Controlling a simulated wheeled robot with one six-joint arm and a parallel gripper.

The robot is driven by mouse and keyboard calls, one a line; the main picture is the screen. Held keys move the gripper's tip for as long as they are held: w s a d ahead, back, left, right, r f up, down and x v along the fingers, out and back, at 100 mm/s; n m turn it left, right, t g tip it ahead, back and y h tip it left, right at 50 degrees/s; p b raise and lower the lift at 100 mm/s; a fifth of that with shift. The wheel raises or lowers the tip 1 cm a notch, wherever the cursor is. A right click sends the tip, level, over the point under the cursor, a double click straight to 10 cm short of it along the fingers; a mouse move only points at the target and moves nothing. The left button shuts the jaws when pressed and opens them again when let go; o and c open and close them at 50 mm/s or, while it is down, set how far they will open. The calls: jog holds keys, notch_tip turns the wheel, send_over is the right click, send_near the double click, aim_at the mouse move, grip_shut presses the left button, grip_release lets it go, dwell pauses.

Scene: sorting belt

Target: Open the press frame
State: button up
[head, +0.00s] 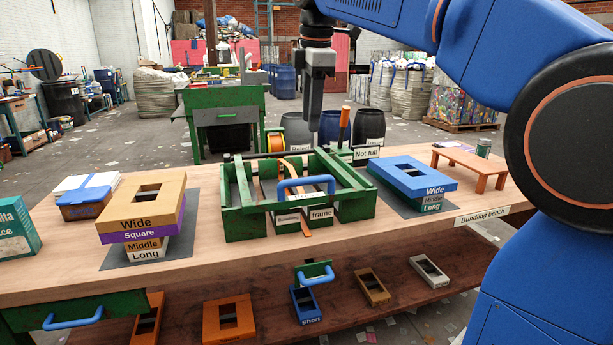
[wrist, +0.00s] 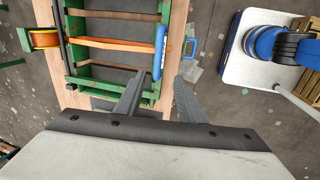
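The press frame (head: 345,174) is a green frame lying low across the top of a green box on the bench; it looks closed. Its blue handle (head: 306,182) runs along the front, above a label partly hidden by an orange strap. In the wrist view the blue handle (wrist: 160,52) lies beyond my fingers, at the right side of the green frame (wrist: 112,15). My gripper (head: 313,115) hangs above and behind the box in the head view, pointing down, clear of the handle. The wrist view shows its two fingers (wrist: 160,78) apart with nothing between them.
A stack of labelled blocks (head: 146,208) stands left of the box and a blue stack (head: 412,177) stands right. An orange-handled tool (head: 344,118) rises behind the box near a "Not full" sign (head: 367,153). A lower shelf (head: 390,305) holds several small frames. Bench front is clear.

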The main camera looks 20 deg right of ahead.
aim_at(305, 179)
jog(key=x, duration=1.7)
jog(key=shift+w+a, duration=0.15)
grip_shut()
